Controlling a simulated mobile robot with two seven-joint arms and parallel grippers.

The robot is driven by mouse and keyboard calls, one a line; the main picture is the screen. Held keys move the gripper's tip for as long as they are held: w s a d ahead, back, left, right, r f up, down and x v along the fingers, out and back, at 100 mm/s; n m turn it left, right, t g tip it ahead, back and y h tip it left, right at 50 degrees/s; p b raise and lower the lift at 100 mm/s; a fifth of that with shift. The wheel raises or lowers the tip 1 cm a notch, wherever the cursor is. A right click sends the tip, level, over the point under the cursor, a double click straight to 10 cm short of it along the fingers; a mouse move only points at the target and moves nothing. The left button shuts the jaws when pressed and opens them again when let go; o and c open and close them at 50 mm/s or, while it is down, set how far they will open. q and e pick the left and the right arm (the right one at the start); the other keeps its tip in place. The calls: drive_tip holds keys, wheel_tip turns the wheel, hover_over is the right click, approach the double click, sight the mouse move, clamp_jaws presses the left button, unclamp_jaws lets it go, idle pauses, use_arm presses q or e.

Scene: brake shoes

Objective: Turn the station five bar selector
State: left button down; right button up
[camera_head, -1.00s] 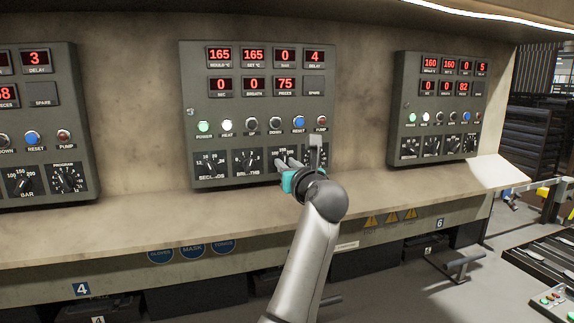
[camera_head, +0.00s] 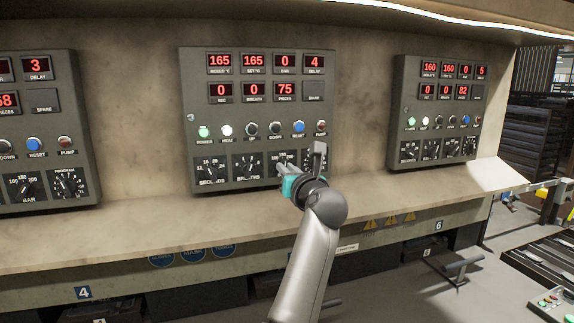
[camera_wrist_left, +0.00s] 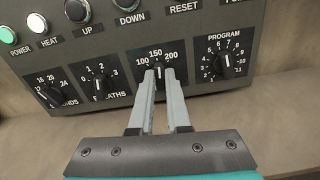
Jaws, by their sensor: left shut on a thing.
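The bar selector is a black knob on a black dial plate (camera_head: 287,157), third in the bottom row of the middle panel. The wrist view shows its scale marked 100, 150 and 200 (camera_wrist_left: 155,53). My left gripper (camera_head: 283,167) is at this dial, its grey fingers pointing into the panel. In the wrist view the two fingertips (camera_wrist_left: 163,70) stand either side of the knob, with a narrow gap between them, and are shut on it. The fingers hide most of the knob, so its pointer cannot be read. My right gripper is out of view.
The program dial (camera_wrist_left: 223,63) is right of the bar dial, and the breaths dial (camera_wrist_left: 101,84) is left. Push buttons, including a blue reset button (camera_head: 298,127), sit above. A bare ledge (camera_head: 150,225) runs below the panels. Similar panels stand at left and right.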

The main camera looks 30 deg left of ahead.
use_arm(q)
drive_tip(key=shift+w+d+r+m+p, duration=0.1)
drive_tip(key=shift+m+p, duration=3.3)
drive_tip(key=shift+p, duration=1.1)
drive_tip(key=c, duration=0.9)
unclamp_jaws()
